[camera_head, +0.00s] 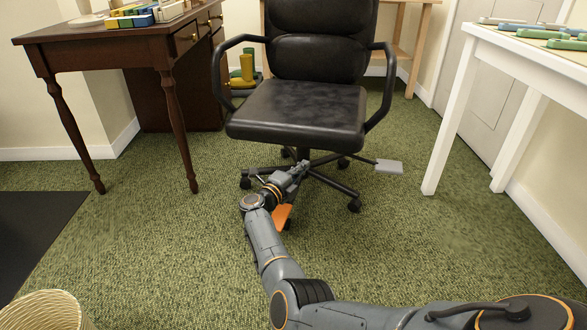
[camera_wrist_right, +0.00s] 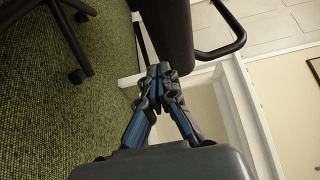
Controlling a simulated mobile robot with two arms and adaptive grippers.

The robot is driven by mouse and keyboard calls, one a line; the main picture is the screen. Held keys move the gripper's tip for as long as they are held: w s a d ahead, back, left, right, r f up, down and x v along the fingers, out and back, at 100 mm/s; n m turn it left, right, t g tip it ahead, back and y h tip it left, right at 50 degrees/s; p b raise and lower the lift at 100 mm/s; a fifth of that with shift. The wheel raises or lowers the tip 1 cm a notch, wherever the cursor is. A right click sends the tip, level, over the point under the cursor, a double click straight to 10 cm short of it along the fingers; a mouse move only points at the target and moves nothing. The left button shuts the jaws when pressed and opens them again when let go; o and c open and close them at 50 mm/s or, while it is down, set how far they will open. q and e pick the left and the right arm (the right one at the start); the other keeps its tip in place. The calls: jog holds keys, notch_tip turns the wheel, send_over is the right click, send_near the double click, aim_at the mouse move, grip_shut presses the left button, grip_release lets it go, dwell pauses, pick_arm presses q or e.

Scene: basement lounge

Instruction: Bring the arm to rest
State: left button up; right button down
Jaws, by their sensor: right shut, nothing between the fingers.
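My right arm reaches from the bottom right of the head view toward the middle. Its gripper (camera_head: 298,170) is in front of the chair's wheeled base, below the seat. In the right wrist view the right gripper's fingers (camera_wrist_right: 158,72) are together and hold nothing. My left gripper is not in either view.
A black office chair (camera_head: 297,112) stands ahead of my right arm. A dark wooden desk (camera_head: 95,52) with toys is at the left, and a white table (camera_head: 530,55) is at the right.

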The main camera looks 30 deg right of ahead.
jog(key=p+v, duration=0.1)
jog(key=v, duration=0.3)
jog(key=shift+s+a+r, duration=0.1)
jog(key=shift+a, duration=0.3)
